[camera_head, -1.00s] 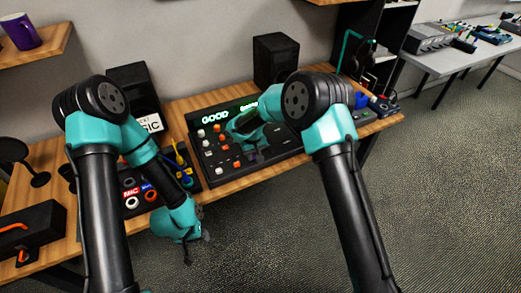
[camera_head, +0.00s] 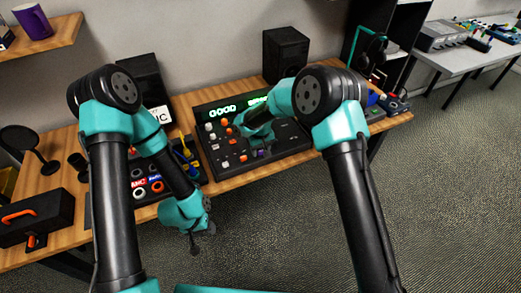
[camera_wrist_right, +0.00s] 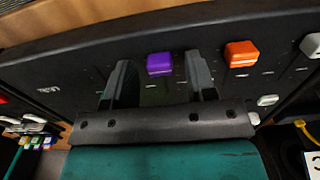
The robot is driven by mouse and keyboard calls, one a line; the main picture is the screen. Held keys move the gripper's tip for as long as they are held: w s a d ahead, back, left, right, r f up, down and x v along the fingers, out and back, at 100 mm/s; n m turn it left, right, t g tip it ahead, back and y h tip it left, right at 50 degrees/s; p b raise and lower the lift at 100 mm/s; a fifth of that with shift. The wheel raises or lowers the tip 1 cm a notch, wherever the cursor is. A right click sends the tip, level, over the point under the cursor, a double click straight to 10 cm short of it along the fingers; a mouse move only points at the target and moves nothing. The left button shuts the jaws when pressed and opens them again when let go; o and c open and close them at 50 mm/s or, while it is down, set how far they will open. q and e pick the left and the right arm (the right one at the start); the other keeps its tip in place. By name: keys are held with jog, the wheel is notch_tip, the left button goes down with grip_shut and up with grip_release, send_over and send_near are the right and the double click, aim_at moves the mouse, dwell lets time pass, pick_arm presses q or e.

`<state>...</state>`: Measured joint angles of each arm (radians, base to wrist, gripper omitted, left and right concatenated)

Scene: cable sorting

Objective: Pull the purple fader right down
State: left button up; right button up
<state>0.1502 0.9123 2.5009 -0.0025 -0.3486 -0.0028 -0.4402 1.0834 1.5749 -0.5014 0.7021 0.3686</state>
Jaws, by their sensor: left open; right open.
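The purple fader (camera_wrist_right: 159,64) is a small purple cap on a dark mixing console (camera_head: 215,172). In the right wrist view it sits between the two fingers of my right gripper (camera_wrist_right: 158,58), which are open with a gap on each side of the cap. In the head view the purple fader (camera_head: 261,153) shows small near the console's front edge, just below my right gripper (camera_head: 257,146). Whether the fingers touch the panel is unclear. My left gripper (camera_head: 195,240) hangs empty in front of the table edge, away from the console.
An orange fader cap (camera_wrist_right: 241,54) stands beside the purple one, with a white cap (camera_wrist_right: 268,100) near it. A black speaker (camera_head: 286,52) stands behind the console.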

notch_tip(320, 180, up, 17)
dwell(0.5)
dwell(0.4)
jog(key=s+d+f+m+y, duration=0.1)
jog(key=s+d+f+y, duration=0.1)
jog(key=s+d+f, duration=0.5)
jog(key=s+d+f+m+y, duration=0.15)
jog(key=s+d+f, duration=0.25)
jog(key=d+f, duration=0.7)
jog(key=s+d+f+m, duration=0.2)
jog(key=s+d+f, duration=0.2)
jog(key=s, duration=0.5)
jog(key=s+d+f+m, duration=0.3)
jog(key=s+d+f, duration=0.2)
jog(key=s, duration=0.5)
jog(key=shift+f+t, duration=0.4)
jog(key=shift+f, duration=0.25)
